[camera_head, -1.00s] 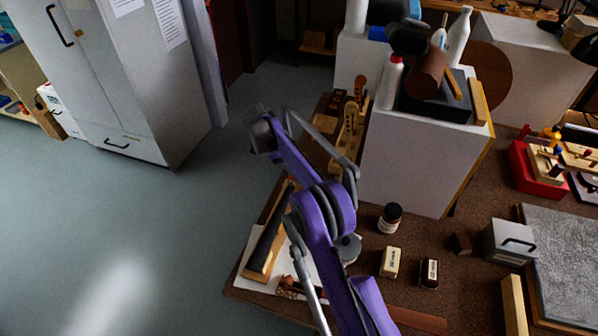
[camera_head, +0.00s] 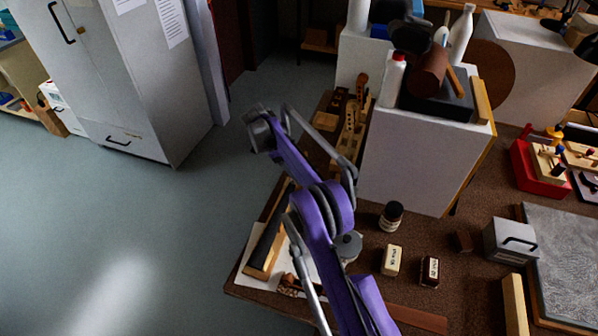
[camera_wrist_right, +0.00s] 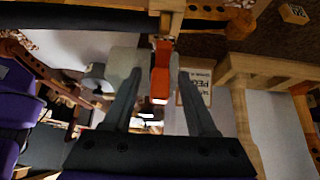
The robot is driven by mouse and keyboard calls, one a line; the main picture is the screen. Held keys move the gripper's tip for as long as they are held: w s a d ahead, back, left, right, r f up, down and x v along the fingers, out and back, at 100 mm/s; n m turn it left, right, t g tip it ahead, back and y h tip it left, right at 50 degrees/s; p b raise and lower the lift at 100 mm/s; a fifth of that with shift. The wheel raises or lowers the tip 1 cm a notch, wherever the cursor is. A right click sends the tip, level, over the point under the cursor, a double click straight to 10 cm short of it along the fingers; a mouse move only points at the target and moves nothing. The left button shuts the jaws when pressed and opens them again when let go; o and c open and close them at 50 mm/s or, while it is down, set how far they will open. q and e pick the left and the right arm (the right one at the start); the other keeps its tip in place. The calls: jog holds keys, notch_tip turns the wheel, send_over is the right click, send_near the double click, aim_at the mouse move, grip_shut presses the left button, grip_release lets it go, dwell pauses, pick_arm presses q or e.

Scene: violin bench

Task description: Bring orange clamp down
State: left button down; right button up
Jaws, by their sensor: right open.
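The orange clamp (camera_wrist_right: 161,72) shows in the right wrist view, upright in the picture below a wooden piece at the top. My right gripper (camera_wrist_right: 160,76) is open, with one dark finger on each side of the orange part. Whether the fingers touch it I cannot tell. The clamp's upper end is partly hidden by the wood. I cannot make out the orange clamp in the head view.
In the right wrist view a wooden frame (camera_wrist_right: 240,110) stands at right, and a printed label (camera_wrist_right: 197,88) hangs close to the clamp. In the head view the brown bench (camera_head: 425,235) holds a white block (camera_head: 415,160), small bottles and tools. Open floor (camera_head: 120,220) lies at left.

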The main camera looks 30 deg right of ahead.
pick_arm(q)
jog(key=r+p, duration=0.1)
jog(key=w+r+p, duration=0.1)
jog(key=r, duration=0.1)
jog(key=r+p, duration=0.1)
jog(key=shift+w+r, duration=0.3)
jog(key=shift+w, duration=0.05)
pick_arm(e)
jog(key=v, duration=1.1)
pick_arm(q)
jog(key=shift+s, duration=0.1)
pick_arm(e)
jog(key=shift+f, duration=0.1)
